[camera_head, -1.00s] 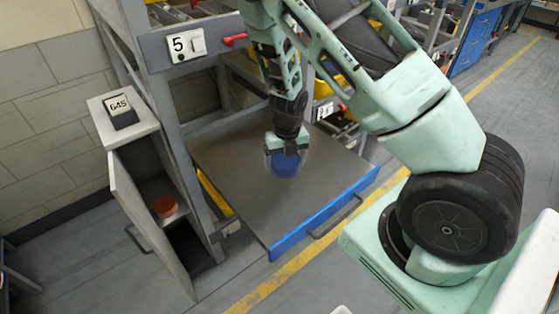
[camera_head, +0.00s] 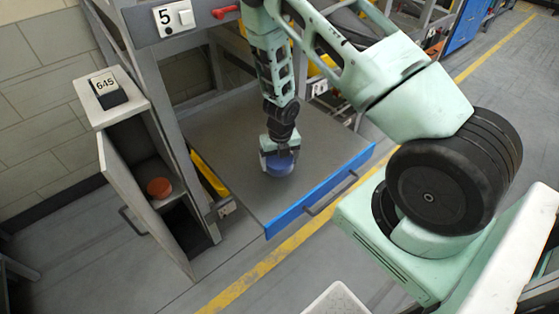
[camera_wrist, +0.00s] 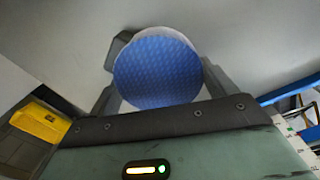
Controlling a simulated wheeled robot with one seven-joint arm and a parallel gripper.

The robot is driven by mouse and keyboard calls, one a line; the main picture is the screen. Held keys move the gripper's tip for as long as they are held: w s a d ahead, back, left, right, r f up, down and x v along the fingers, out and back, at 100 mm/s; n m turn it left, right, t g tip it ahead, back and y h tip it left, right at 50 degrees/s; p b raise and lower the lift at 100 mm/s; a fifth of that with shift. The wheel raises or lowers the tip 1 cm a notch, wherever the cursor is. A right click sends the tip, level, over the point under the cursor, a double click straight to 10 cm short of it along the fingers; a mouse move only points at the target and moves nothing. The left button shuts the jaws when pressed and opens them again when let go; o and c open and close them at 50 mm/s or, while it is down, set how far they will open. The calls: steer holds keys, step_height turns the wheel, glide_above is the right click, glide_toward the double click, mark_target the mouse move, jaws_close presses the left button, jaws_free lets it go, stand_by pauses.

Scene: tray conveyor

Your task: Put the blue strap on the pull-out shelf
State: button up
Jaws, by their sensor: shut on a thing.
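The blue strap (camera_head: 281,165) is a round blue roll at the end of my gripper (camera_head: 279,157), low over the pull-out shelf (camera_head: 230,160). In the wrist view its blue face (camera_wrist: 157,72) sits between the two fingers of my gripper (camera_wrist: 158,85), which is shut on it. I cannot tell whether the strap touches the shelf. The part of the shelf behind the strap and gripper is hidden.
A small cabinet (camera_head: 113,112) with its door open stands left of the shelf and holds an orange-red round thing (camera_head: 159,187). A grey rack post (camera_head: 170,125) stands between them. A yellow bin (camera_wrist: 45,122) shows in the wrist view. The shelf around the strap is bare.

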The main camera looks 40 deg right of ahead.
steer(key=o, duration=1)
steer(key=shift+f, duration=0.1)
step_height(320, 180, up, 12)
steer(key=p, duration=0.2)
steer(key=w+a+r+m+t, duration=0.2)
steer(key=a+r+m+t, duration=0.2)
steer(key=a+r+m, duration=0.9)
steer(key=s+a+r+m+g, duration=0.1)
steer(key=s+a+r+m, duration=0.2)
steer(key=s, duration=0.5)
steer(key=s+a+r+m+g, duration=0.1)
steer(key=s+a+r+m, duration=0.2)
steer(key=s, duration=0.6)
steer(key=s+a+r+m+g, duration=0.2)
steer(key=s+a+m, duration=0.3)
steer(key=s, duration=0.3)
steer(key=shift+s+a+r, duration=0.3)
steer(key=shift+r, duration=0.35)
